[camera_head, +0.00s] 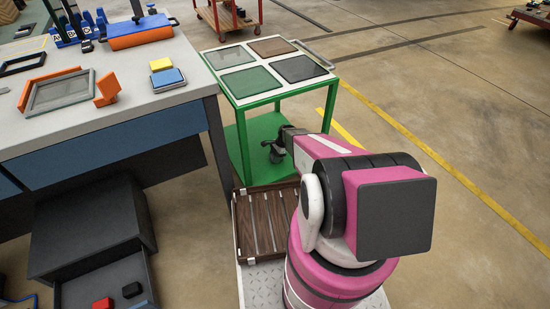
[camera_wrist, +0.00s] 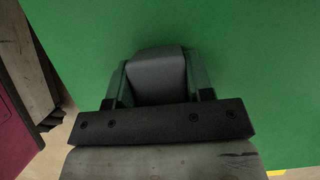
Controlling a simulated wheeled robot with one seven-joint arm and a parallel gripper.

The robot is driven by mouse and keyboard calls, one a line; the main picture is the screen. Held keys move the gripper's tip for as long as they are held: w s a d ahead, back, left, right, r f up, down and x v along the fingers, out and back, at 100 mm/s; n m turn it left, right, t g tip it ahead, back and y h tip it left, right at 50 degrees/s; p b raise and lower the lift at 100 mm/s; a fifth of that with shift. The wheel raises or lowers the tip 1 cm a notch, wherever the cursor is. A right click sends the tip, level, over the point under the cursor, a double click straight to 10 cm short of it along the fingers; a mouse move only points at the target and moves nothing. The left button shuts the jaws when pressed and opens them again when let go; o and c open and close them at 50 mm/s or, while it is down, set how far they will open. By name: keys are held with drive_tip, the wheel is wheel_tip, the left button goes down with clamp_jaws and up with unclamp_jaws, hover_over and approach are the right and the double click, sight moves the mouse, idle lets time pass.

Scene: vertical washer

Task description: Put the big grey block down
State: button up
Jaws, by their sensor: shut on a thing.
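The big grey block (camera_wrist: 156,70) is between the fingers of my gripper (camera_wrist: 160,82) in the wrist view. My gripper is shut on it. Behind the block, the wrist view is filled with a flat green surface (camera_wrist: 250,60). In the head view my gripper (camera_head: 277,152) is low, under the top of a green cart, over the cart's green lower shelf (camera_head: 262,128). The block is too small and dark there to make out clearly. I cannot tell whether the block touches the shelf.
The cart's top (camera_head: 240,92) carries several square panels. Clear floor lies to the right.

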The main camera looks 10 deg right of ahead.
drive_tip(key=shift+f, duration=0.7)
drive_tip(key=o, duration=1.1)
drive_tip(key=shift+w+f, duration=0.1)
drive_tip(key=shift+r, duration=0.45)
drive_tip(key=v, duration=1.2)
drive_tip(key=shift+r, duration=0.5)
